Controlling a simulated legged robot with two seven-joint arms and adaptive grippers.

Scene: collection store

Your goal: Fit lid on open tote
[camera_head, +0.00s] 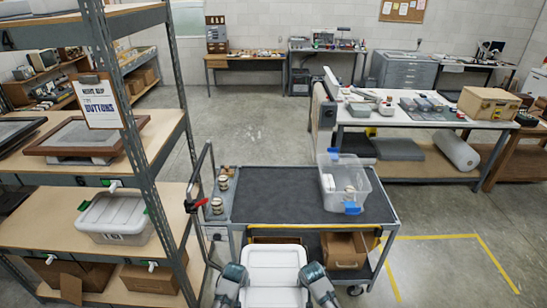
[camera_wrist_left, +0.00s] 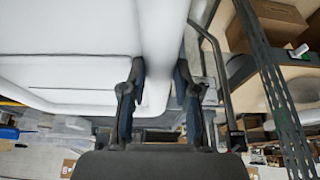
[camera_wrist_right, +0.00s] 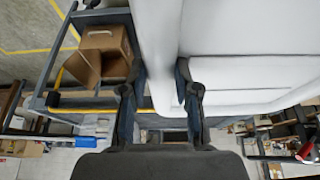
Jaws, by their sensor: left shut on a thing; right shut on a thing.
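A white lid (camera_head: 273,272) is held flat in front of me at the near end of the cart. My left gripper (camera_head: 236,278) is shut on its left edge; the left wrist view shows the lid's underside (camera_wrist_left: 70,75) and rim between the fingers (camera_wrist_left: 158,88). My right gripper (camera_head: 314,276) is shut on its right edge, and the right wrist view shows the lid (camera_wrist_right: 250,75) likewise, with its rim between the fingers (camera_wrist_right: 160,88). The clear open tote (camera_head: 372,188) stands upright on the cart's right side. Its blue latches hang outward at both ends, and small pale items lie inside.
The cart (camera_head: 275,192) has a dark top, bare left of the tote. Small jars (camera_head: 217,205) stand at its left side. A shelf unit (camera_head: 160,185) with a lidded tote (camera_head: 115,216) is close on the left. A workbench (camera_head: 430,122) stands behind right. Cardboard boxes (camera_head: 345,250) sit below.

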